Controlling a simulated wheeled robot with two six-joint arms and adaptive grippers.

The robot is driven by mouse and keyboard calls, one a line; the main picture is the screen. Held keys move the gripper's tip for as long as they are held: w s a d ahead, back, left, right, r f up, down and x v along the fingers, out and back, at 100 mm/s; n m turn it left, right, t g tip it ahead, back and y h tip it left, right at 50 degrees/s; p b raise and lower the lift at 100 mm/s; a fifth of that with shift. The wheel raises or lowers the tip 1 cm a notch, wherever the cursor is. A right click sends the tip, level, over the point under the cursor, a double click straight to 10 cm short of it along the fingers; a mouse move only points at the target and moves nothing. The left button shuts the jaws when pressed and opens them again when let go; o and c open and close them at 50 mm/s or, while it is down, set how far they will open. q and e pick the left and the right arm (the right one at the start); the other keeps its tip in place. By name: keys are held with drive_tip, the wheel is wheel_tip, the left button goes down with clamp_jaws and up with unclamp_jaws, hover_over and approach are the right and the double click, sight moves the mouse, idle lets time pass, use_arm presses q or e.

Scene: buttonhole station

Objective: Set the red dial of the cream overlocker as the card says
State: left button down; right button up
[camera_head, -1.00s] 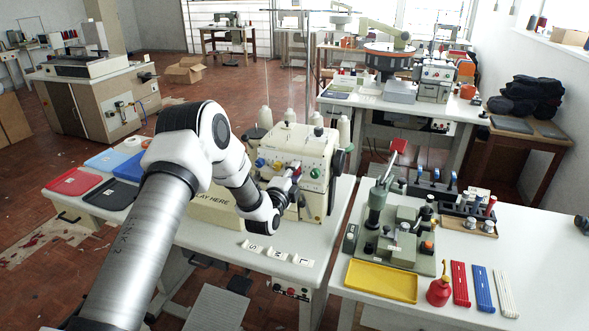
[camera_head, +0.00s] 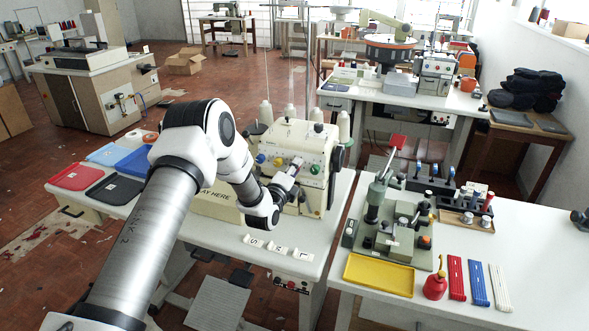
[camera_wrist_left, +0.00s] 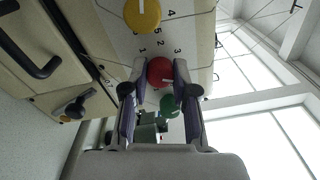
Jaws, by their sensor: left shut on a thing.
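The cream overlocker (camera_head: 291,140) stands on the white table in the middle of the head view. My left gripper (camera_head: 296,166) is at its front panel, fingers towards the dials. In the left wrist view, both fingertips (camera_wrist_left: 160,78) are shut on the red dial (camera_wrist_left: 160,71), one on each side. Printed numerals, among them 1, 2, 3 and 5, surround the red dial; I cannot read its pointer surely. A yellow dial (camera_wrist_left: 142,14) and a green dial (camera_wrist_left: 169,105) are beside it. No setting card is readable. My right gripper is not in view.
Small white tags (camera_head: 277,249) with letters stand along the table's front edge. Thread cones (camera_head: 266,112) stand behind the overlocker. Red, black and blue trays (camera_head: 114,190) lie to the left. A second table at right holds a green press (camera_head: 395,235) and a yellow tray (camera_head: 379,275).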

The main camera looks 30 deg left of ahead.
use_arm(q)
drive_tip(key=shift+r, duration=0.2)
drive_tip(key=c, duration=1.1)
unclamp_jaws()
drive_tip(key=shift+o, duration=1)
drive_tip(key=shift+w+f, duration=0.1)
drive_tip(key=shift+f, duration=0.05)
drive_tip(key=s+d, duration=0.2)
drive_tip(key=s, duration=0.9)
drive_tip(key=shift+s+d+f, duration=0.15)
drive_tip(key=shift+s, duration=0.25)
